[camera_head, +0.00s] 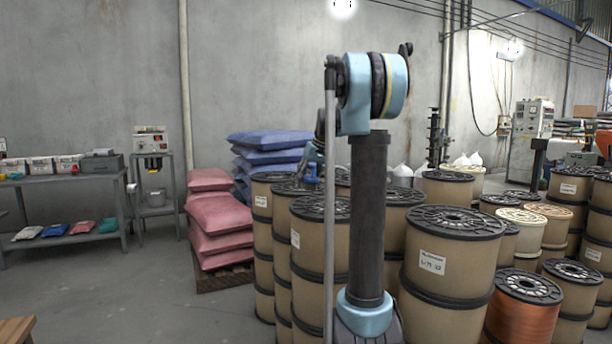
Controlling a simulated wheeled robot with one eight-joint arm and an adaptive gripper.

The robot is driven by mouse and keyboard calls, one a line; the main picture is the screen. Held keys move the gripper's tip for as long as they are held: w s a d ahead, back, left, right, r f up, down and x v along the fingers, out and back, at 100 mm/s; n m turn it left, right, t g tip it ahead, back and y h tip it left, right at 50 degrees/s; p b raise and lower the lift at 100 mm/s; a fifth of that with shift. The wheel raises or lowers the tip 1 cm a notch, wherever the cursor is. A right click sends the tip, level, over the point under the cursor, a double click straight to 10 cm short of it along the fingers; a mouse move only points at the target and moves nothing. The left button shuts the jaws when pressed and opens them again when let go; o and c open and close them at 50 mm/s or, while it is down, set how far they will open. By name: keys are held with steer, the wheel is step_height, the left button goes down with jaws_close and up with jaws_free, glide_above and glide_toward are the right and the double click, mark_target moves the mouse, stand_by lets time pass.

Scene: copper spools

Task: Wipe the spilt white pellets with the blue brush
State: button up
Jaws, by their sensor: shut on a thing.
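I see no white pellets and no blue brush in the head view. My arm rises in the middle of the picture and covers part of the scene. Small blue and dark parts, which seem to be my wrist, show just left of its upright link, in front of the blue sacks and spools. I cannot make out any gripper fingers. A thin grey rod stands upright left of the arm; I cannot tell what it belongs to.
Tall spools (453,245) crowd the middle and right, with a copper spool (525,310) in front. Pink sacks (218,215) lie on a pallet (222,278); blue sacks (272,137) are stacked behind. A grey shelf table (75,181) stands at left.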

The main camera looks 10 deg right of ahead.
steer(key=shift+d+r, duration=0.1)
steer(key=shift+r, duration=1.25)
